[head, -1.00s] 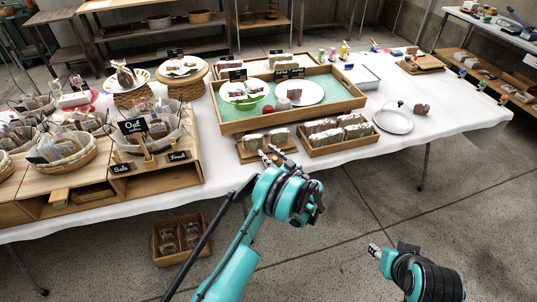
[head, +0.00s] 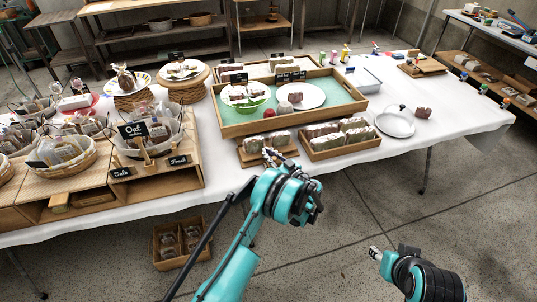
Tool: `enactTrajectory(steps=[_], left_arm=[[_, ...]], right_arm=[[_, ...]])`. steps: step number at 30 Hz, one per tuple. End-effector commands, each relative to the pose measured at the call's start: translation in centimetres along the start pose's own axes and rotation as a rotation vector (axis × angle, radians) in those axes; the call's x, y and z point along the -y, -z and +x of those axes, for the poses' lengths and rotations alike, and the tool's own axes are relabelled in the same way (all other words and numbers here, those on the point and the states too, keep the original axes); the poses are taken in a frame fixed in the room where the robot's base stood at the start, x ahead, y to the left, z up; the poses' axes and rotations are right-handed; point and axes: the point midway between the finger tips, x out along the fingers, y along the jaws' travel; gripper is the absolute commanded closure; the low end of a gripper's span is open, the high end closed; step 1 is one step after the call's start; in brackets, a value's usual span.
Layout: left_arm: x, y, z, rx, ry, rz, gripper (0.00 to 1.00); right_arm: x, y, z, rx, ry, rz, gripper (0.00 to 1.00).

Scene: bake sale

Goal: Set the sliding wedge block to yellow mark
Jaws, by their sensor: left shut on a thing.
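My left gripper (head: 270,157) reaches up to the front edge of the table, at the small wooden tray (head: 246,159) with brown packaged loaves (head: 253,143). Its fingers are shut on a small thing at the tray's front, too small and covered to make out. I cannot pick out the sliding wedge block or a yellow mark with certainty; the gripper may cover them. My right gripper (head: 375,252) is low on the right, over the floor and away from the table. Its fingers are too small to tell open from shut.
A second wooden tray of loaves (head: 342,154) stands just right of the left gripper. Behind is a large wooden tray (head: 238,131) with plates. A wooden stand with baskets (head: 103,187) is on the left.

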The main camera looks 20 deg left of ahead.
Motion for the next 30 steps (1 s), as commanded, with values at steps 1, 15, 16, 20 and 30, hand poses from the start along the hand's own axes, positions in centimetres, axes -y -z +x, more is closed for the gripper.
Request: enactTrajectory(steps=[1,15,16,20,30], left_arm=[[0.0,0.0,0.0,0.0,0.0,0.0,1.0],[-0.1,0.0,-0.6,-0.001,-0.002,0.0,0.66],[-0.1,0.0,-1.0,-0.001,-0.003,0.0,0.66],[-0.1,0.0,-3.2,-0.001,-0.005,0.0,0.66],[-0.1,0.0,-10.2,-0.001,-0.003,0.0,0.66]], right_arm=[[0.0,0.0,0.0,0.0,0.0,0.0,0.6],[0.0,0.0,0.0,0.0,0.0,0.0,0.6],[0.0,0.0,0.0,0.0,0.0,0.0,0.6],[0.0,0.0,0.0,0.0,0.0,0.0,0.6],[0.0,0.0,0.0,0.0,0.0,0.0,0.6]])
